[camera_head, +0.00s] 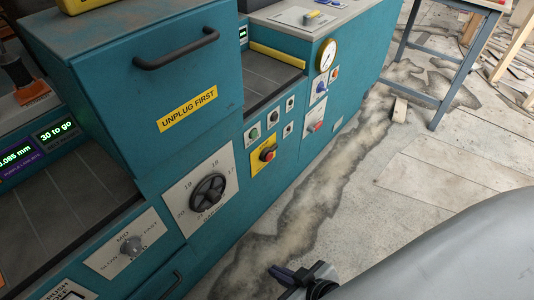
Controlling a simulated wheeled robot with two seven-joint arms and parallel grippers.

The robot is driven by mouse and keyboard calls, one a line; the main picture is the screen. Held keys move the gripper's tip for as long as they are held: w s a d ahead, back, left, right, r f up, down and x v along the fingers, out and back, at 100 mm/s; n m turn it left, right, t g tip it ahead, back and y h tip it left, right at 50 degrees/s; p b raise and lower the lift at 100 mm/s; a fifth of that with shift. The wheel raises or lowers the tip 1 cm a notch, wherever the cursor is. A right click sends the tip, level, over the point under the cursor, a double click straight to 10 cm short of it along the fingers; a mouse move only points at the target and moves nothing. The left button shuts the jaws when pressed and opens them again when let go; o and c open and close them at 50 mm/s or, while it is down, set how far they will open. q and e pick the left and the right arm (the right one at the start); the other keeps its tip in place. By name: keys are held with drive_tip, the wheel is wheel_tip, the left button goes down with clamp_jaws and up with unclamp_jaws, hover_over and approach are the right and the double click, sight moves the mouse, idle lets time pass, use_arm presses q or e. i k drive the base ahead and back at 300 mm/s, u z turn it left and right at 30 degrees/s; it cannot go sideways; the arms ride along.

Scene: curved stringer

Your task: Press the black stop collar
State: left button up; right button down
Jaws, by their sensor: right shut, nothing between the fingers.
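I cannot pick out a part that is surely the black stop collar. On the teal machine's front, a red mushroom button (267,153) with a dark surround sits on a yellow plate. A black handwheel (208,192) sits on a white numbered plate to its lower left. My right gripper (288,275) is at the bottom centre, in front of the machine and apart from all its controls. It is shut and empty, and partly cut off by the bottom edge. My left gripper is not in view.
The teal machine (120,115) fills the left, with a black drawer handle (178,50), small buttons, a gauge (328,54) and a grey knob (131,244). A blue-legged table (455,88) stands back right. A small wooden block (399,110) lies on the stained floor, otherwise mostly clear nearby.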

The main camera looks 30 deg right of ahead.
sight(263, 155)
drive_tip(key=k, duration=1.2)
drive_tip(key=z, duration=1)
drive_tip(key=i, duration=1.5)
drive_tip(key=u, duration=0.7)
drive_tip(key=i, duration=0.2)
drive_tip(key=u, duration=0.4)
